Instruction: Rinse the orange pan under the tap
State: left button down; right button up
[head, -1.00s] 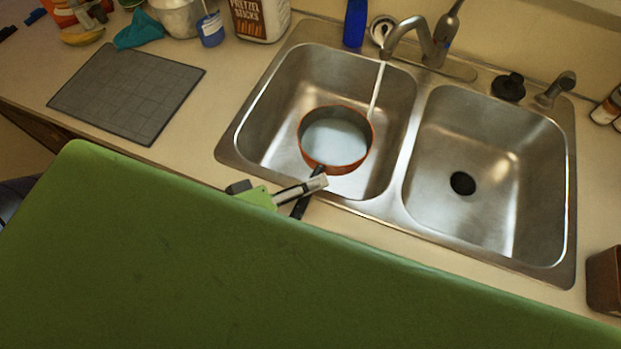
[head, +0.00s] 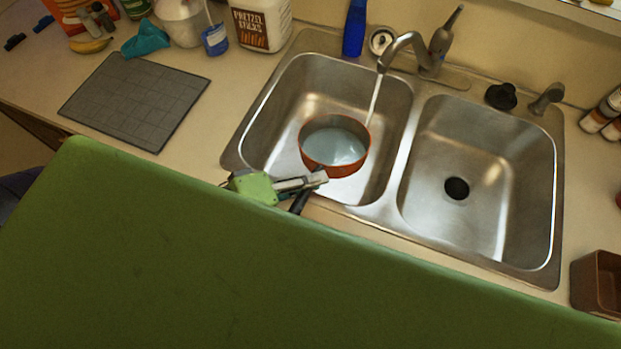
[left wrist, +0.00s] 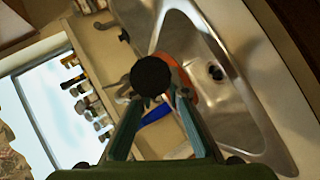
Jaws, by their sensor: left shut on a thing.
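The orange pan (head: 314,163) is in the left sink basin (head: 275,115), apparently held above its floor, roughly level, with a pale bluish, water-like surface inside. Its dark handle (head: 299,203) points toward the front edge. My left gripper (head: 318,181) is shut on that handle. In the left wrist view the round black handle end (left wrist: 152,76) lies between the fingers, with part of the orange pan (left wrist: 187,84) behind it. The tap (head: 405,42) runs a thin stream (head: 374,100) that meets the pan's back right rim; I cannot tell if it falls inside. My right gripper is out of view.
The right basin (head: 480,155) is empty. A grey mat (head: 135,103) lies left of the sink. A blue bottle (head: 354,28) and a pretzel jar (head: 262,25) stand behind. A brown container (head: 597,285) is at the right.

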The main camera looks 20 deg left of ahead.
pick_arm(q)
jog(key=shift+w+r+n+g+p, duration=0.15)
jog(key=shift+r+p, duration=0.35)
jog(key=shift+r, duration=0.1)
jog(key=shift+w+r+n+g+p, duration=0.1)
jog(key=shift+r+n+g+p, duration=0.05)
jog(key=shift+r+p, duration=0.4)
jog(key=shift+w+a+r+n+g+p, duration=0.2)
jog(key=shift+w+r+g+p, duration=0.1)
jog(key=shift+r+p, duration=0.35)
jog(key=shift+w+a+r+n+g+p, duration=0.1)
jog(key=shift+w+r+n+g+p, duration=0.15)
jog(key=shift+r+p, duration=0.4)
jog(key=w+a+r+n+g+h, duration=0.1)
jog(key=w+a+r+n+g, duration=0.1)
jog(key=w, duration=0.5)
jog(key=w+a+r+n+g+h+p, duration=0.1)
jog(key=w+a+r+n+g+h, duration=0.1)
jog(key=w+r+g, duration=0.4)
jog(key=shift+w+a+r+n+h, duration=0.15)
jog(key=shift+w+a+n+h, duration=0.15)
jog(key=shift+w+a+n, duration=0.55)
dwell(0.7)
